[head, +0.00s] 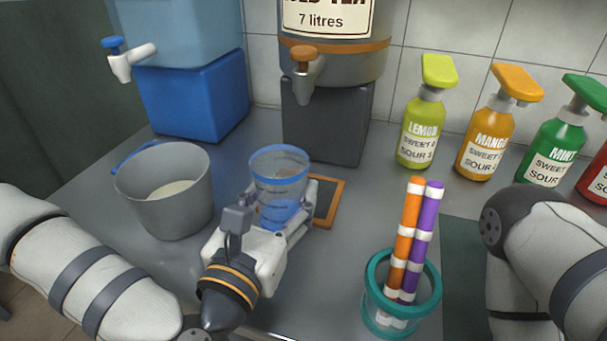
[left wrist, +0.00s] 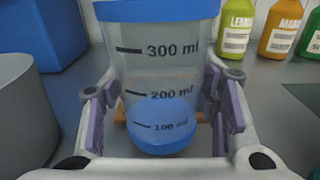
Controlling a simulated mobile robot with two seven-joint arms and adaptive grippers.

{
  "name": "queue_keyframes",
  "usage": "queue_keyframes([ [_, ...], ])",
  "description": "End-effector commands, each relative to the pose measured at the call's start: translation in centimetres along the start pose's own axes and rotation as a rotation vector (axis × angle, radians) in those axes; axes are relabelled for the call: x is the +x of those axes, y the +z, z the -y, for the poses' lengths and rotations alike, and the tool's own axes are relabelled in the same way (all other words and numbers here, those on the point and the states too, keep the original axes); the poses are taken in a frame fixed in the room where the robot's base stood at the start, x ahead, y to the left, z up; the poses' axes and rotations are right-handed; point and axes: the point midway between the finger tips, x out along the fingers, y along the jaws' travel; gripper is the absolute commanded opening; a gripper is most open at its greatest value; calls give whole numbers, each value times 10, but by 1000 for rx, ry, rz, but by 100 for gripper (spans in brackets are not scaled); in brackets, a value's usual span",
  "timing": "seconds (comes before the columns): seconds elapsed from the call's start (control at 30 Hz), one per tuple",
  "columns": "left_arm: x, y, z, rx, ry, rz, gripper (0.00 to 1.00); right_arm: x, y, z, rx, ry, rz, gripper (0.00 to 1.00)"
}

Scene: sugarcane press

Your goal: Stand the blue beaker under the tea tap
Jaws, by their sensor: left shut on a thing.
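The blue beaker (head: 280,172) is clear, with a blue rim, blue in its lower part and black volume marks that show in the left wrist view (left wrist: 158,75). It is upright between the fingers of my left gripper (head: 278,208), which is shut on it. The tea tap (head: 304,72), with a brown handle, sticks out from the steel tea dispenser (head: 335,50) on a dark block. The beaker is in front of the tap and a little to its left, beside an orange-framed dark mat (head: 332,203). I cannot tell whether its base touches the counter. My right gripper is out of view.
A grey bucket (head: 168,205) stands left of the beaker. A blue-stand water dispenser (head: 195,100) with a white tap is behind it. A teal-rimmed jar (head: 378,310) holds orange and purple sticks at front right. Several syrup bottles (head: 425,130) line the back right.

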Motion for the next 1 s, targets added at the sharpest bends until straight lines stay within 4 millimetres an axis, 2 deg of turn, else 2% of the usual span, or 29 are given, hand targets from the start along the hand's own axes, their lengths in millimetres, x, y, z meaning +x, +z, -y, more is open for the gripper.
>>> queue_keyframes([
  [0.03, 13, 12, -1, 4, 3, 21, 18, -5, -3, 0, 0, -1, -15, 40],
  [0.2, 54, 13, -1, 4, 3, 21, 18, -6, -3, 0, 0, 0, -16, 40],
  [0.3, 73, 13, 0, 2, 2, 18, 18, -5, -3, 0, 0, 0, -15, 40],
  [0.5, 97, 13, 0, 2, 1, 19, 18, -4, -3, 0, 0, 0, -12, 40],
  [0.6, 97, -10, 1, 2, 0, 12, 18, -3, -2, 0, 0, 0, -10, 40],
  [0.7, 97, -21, 0, 1, 1, 15, 18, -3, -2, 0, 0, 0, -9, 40],
  [1.0, 97, -25, 0, 0, 1, 16, 18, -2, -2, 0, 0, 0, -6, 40],
])
